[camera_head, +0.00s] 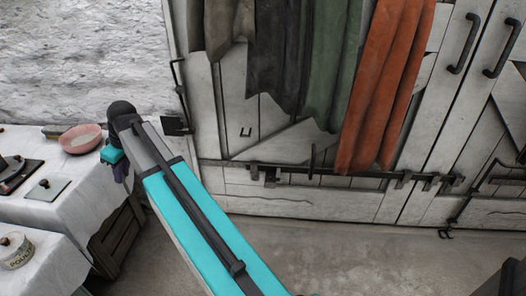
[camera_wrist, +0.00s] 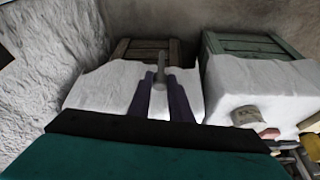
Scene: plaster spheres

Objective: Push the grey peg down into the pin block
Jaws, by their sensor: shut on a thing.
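In the wrist view my gripper (camera_wrist: 160,92) has its two dark purple fingers closed around a slim grey upright thing, which looks like the grey peg (camera_wrist: 159,84). In the head view my gripper (camera_head: 122,174) hangs at the right edge of the white-draped table, and the peg cannot be made out there. I cannot pick out the pin block for certain in either view. A dark low block (camera_head: 14,174) sits at the far left of the table, cut by the frame edge, and I cannot tell what it is.
A pink bowl (camera_head: 82,138) and a small plate with a knob (camera_head: 46,189) stand on the white-draped table (camera_head: 75,195). A labelled pot (camera_head: 16,251) stands on a nearer draped surface. Cloths (camera_head: 385,80) hang on the cupboard doors. The floor (camera_head: 330,245) on the right is clear.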

